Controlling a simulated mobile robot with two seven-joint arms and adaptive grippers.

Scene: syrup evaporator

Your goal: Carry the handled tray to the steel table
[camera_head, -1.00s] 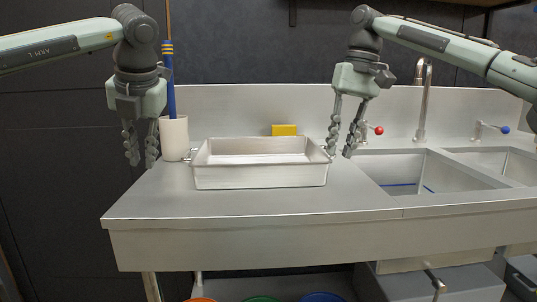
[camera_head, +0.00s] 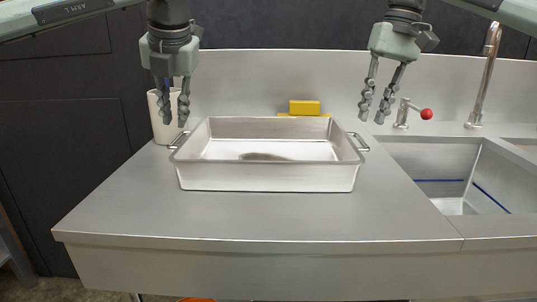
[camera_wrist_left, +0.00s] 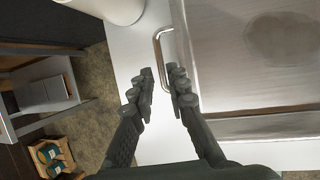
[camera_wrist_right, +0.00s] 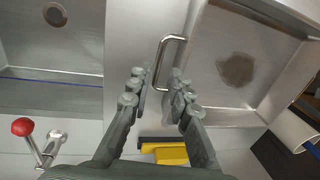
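The handled tray (camera_head: 265,178) is a rectangular steel pan with a loop handle at each end and a dark stain on its floor. It sits on the steel counter beside the sink. My left gripper (camera_head: 174,115) is open and empty above the tray's left handle (camera_head: 178,141); in the left wrist view that handle (camera_wrist_left: 160,52) lies just beyond the fingertips. My right gripper (camera_head: 371,115) is open and empty above the tray's right handle (camera_head: 359,142); in the right wrist view that handle (camera_wrist_right: 167,62) lies between and beyond the fingertips. Neither gripper visibly touches the tray.
The steel counter (camera_head: 240,220) is clear in front of the tray. A white cylindrical holder (camera_head: 160,118) stands behind left. A yellow block (camera_head: 304,108) is behind the tray. A sink basin (camera_head: 450,170), red-knobbed tap (camera_head: 426,114) and tall faucet (camera_head: 488,75) are at right.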

